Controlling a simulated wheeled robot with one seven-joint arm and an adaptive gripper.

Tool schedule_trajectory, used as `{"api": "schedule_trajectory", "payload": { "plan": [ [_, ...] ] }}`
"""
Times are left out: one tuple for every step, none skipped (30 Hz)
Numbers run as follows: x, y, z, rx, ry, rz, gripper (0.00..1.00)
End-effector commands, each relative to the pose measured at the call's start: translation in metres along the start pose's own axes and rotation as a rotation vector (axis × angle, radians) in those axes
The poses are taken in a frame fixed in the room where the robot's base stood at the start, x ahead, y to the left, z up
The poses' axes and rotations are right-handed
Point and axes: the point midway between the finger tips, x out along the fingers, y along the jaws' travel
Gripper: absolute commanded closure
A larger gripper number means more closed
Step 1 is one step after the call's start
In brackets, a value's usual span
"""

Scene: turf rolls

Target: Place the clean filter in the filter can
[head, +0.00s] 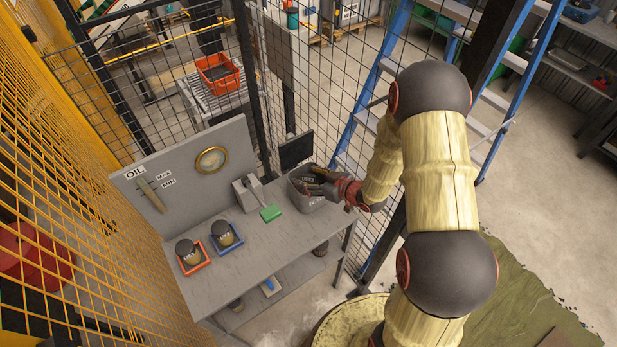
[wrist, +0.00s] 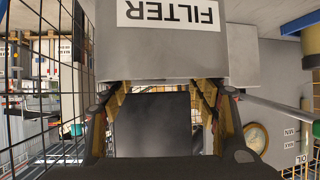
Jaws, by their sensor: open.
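Two round dark-topped canisters with pale labels stand on the bench, one in an orange tray (head: 194,264) and one in a blue tray (head: 228,246). I cannot read which is the clean filter. A grey bin (head: 303,200) stands at the bench's right end, with small things inside. In the wrist view a grey container with an upside-down FILTER label (wrist: 168,13) fills the top; it appears to be this bin. My gripper (head: 322,184) is at the bin; it also shows in the wrist view (wrist: 162,90). Its fingers are apart, with no held thing visible; a dark panel shows between them.
A black screen (head: 296,150) stands behind the bin. Wire fencing and a blue ladder (head: 393,52) are close by.

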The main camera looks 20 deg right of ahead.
Motion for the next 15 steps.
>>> {"api": "schedule_trajectory", "payload": {
  "plan": [
    [-0.002,0.000,-0.003,0.000,0.000,0.000,0.40],
    [-0.003,0.000,-0.005,0.000,0.000,0.000,0.40],
    [-0.005,0.000,-0.009,0.000,0.000,0.000,0.40],
    [-0.006,0.000,-0.012,0.000,0.001,0.000,0.40],
    [-0.009,0.000,-0.015,0.000,0.001,0.001,0.40],
    [-0.017,0.002,-0.012,0.001,0.001,0.004,0.40],
    [-0.023,0.002,-0.011,0.000,0.001,0.003,0.40],
    [-0.030,0.002,-0.011,0.001,0.001,0.005,0.40],
    [-0.039,0.001,-0.011,0.001,0.001,0.004,0.40],
    [-0.046,0.002,-0.011,0.001,0.001,0.005,0.40],
    [-0.053,0.002,-0.011,0.001,0.001,0.005,0.40],
    [-0.062,0.002,-0.011,0.002,0.001,0.005,0.40],
    [-0.068,0.002,-0.011,0.001,0.001,0.005,0.40],
    [-0.074,0.002,-0.011,0.001,0.001,0.005,0.40],
    [-0.083,0.002,-0.011,0.002,0.001,0.005,0.40]
  ]
}}
